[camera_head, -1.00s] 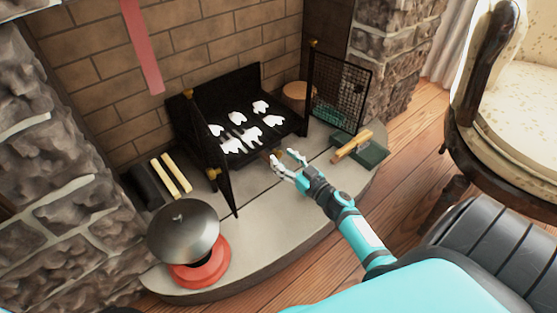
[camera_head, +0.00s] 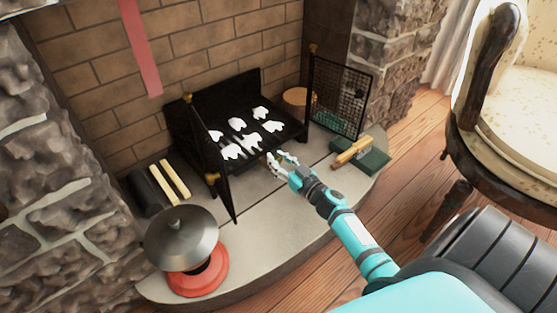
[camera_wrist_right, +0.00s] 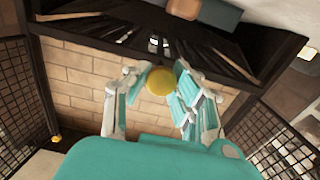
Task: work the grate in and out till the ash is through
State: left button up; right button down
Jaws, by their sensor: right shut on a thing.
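The black grate (camera_head: 286,131) sits in the brick fireplace, with several white lumps (camera_head: 252,140) lying on its bars. Its dark bars also show at the top of the wrist view (camera_wrist_right: 118,30). My right gripper (camera_head: 277,162) is at the front of the grate, shut on a round yellowish knob (camera_wrist_right: 160,80), which sits between the fingers in the wrist view. The knob's link to the grate is mostly hidden by my fingers. Any ash under the bars is hidden. My left gripper is not in view.
Open mesh screens stand at the left (camera_head: 222,165) and right (camera_head: 340,95) of the grate. A brush (camera_head: 352,150) lies on a green dustpan (camera_head: 372,160) at right. A grey lid (camera_head: 181,238) over a red base (camera_head: 205,278) stands front left. An armchair (camera_head: 525,120) is at right.

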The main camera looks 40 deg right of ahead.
aim_at(269, 152)
jog(key=w, duration=0.4)
jog(key=shift+w+a, duration=0.15)
jog(key=shift+w, duration=0.05)
jog(key=c, duration=1)
grip_release()
jog(key=shift+c, duration=0.2)
jog(key=shift+s, duration=0.1)
jog(key=s, duration=0.8)
jog(key=s+d, duration=0.1)
jog(key=s, duration=0.2)
jog(key=shift+s, duration=0.4)
